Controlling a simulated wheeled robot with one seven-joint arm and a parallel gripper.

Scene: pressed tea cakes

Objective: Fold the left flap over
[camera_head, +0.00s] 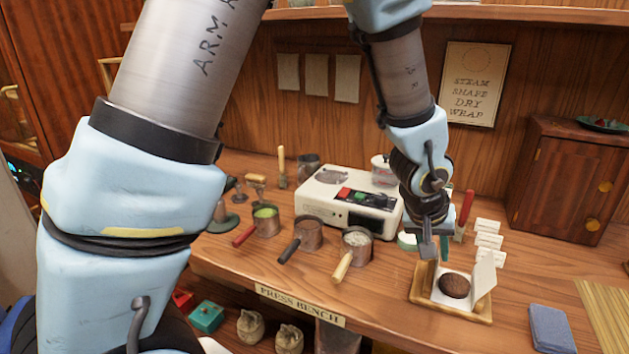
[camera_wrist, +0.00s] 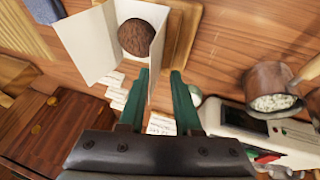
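A round dark brown tea cake (camera_head: 454,285) sits on white wrapping paper in a shallow wooden tray (camera_head: 463,314). It also shows in the wrist view (camera_wrist: 136,37). The right flap (camera_head: 484,277) stands up and leans outward; in the wrist view it is the broad white panel (camera_wrist: 86,44) on the left. The left flap shows in the wrist view as a narrow upright white strip (camera_wrist: 158,55), nearly edge-on. My gripper (camera_head: 428,248) points down at the tray's left side. Its green fingers (camera_wrist: 162,85) are apart beside this flap; I cannot tell whether they touch it.
The white press machine (camera_head: 347,199) and several handled pots, one with pale grains (camera_head: 357,243), stand left of the tray. Small white cards (camera_head: 487,240) stand behind it. A blue-grey block (camera_head: 551,329) lies to the right. Bare bench lies between pots and tray.

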